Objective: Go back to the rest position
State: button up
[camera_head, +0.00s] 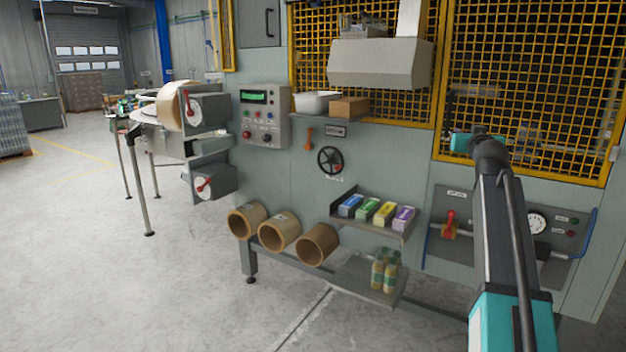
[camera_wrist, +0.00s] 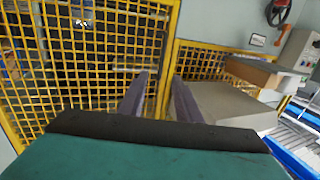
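My gripper (camera_wrist: 159,82) shows in the wrist view with its two grey fingers apart and nothing between them. Behind the gap are the yellow mesh guard and its frame post. In the head view my arm rises at the right, and the teal body at its end (camera_head: 463,142) is in front of the right mesh guard (camera_head: 530,70). The fingers cannot be made out there. The arm stands clear of the shelves, with the lower right panel (camera_head: 456,205) behind it.
A grey hopper (camera_head: 380,65) juts from the machine, left of my arm; it also shows in the wrist view (camera_wrist: 235,108). Below are a shelf with a white tray (camera_head: 316,102) and a brown box (camera_head: 349,107), a handwheel (camera_head: 330,160), and a rack of coloured cartons (camera_head: 377,211).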

jog(key=w+a+f+g+y, duration=0.1)
jog(key=w+a+f, duration=0.15)
jog(key=f, duration=0.85)
jog(key=w+a+f+n+g+y, duration=0.15)
jog(key=a+f, duration=0.25)
jog(key=f, duration=0.7)
jog(key=w+a+f+g, duration=0.1)
jog(key=a+f, duration=0.2)
jog(key=f, duration=0.8)
jog(key=s+a+f+g+y, duration=0.15)
jog(key=s+a+f, duration=0.25)
jog(key=f, duration=0.7)
jog(key=s+a+f+g, duration=0.2)
jog(key=s+a+f, duration=0.25)
jog(key=f, duration=0.65)
jog(key=s+a+f+g+y, duration=0.1)
jog(key=s+a+f+g, duration=0.2)
jog(key=f, duration=0.8)
jog(key=s+a+f+n+g, duration=0.1)
jog(key=s+a+f+g, duration=0.25)
jog(key=s+f, duration=0.9)
jog(key=s+a+f+n+g, duration=0.15)
jog(key=s+a+f, duration=0.25)
jog(key=s+f, duration=0.9)
jog(key=s+r+m+g, duration=0.1)
jog(key=s+g, duration=0.6)
jog(key=s, duration=2.2)
jog(key=shift+s+d+r+g+h, duration=0.15)
jog(key=shift+s+r+g+h, duration=0.05)
jog(key=shift+g+h, duration=0.1)
